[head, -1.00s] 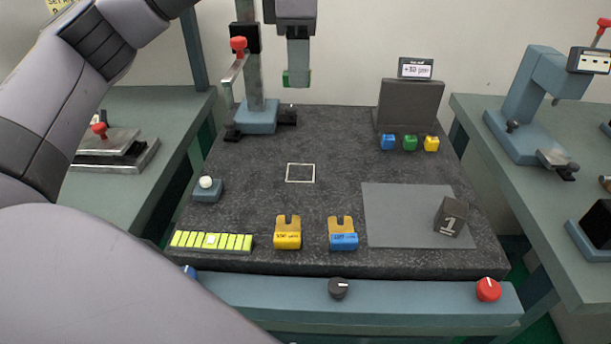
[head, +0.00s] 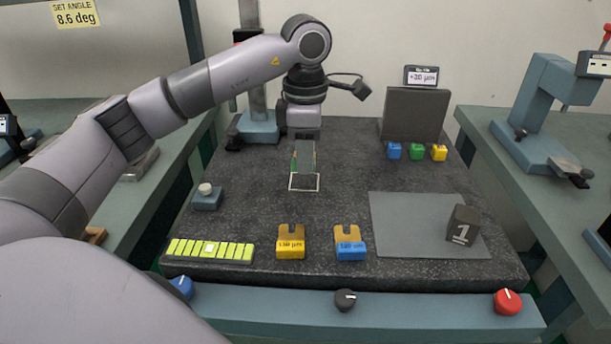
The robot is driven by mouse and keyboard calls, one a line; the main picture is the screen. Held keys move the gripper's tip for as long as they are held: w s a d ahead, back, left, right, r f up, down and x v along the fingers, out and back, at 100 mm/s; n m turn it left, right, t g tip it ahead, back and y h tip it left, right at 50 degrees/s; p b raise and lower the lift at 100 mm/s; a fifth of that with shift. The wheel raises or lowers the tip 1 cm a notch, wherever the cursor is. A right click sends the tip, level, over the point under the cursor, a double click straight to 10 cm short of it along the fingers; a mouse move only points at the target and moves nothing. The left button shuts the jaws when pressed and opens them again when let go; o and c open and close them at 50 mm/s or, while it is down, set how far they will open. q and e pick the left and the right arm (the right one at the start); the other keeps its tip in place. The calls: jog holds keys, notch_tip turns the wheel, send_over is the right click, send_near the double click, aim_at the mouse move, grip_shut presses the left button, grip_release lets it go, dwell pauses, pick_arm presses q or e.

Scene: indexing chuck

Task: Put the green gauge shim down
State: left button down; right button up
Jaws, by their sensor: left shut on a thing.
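My left gripper (head: 304,158) points down over the granite plate (head: 345,150), at the far edge of the white square outline (head: 304,190). It is shut on the green gauge shim (head: 294,161). Only a thin green edge of the shim shows; the fingers hide the rest. I cannot tell whether the shim touches the plate. The inside of the outline looks dark, with no separate thing clear in it. A yellow gauge shim (head: 291,251) and a blue gauge shim (head: 350,251) stand at the plate's front. My right gripper is out of view.
A grey mat (head: 405,225) with a dark block marked 1 (head: 462,226) lies at the right. Small blue, green and yellow blocks (head: 417,152) sit before a dark upright block (head: 415,115). A white-topped button (head: 206,195) and a yellow-green strip (head: 208,250) are at the left.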

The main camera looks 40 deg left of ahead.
aim_at(305, 190)
pick_arm(q)
notch_tip(305, 190, down, 4)
jog(key=shift+f, duration=0.25)
jog(key=shift+f, duration=0.2)
jog(key=c, duration=1)
grip_release()
jog(key=shift+r, duration=0.1)
jog(key=shift+r, duration=0.1)
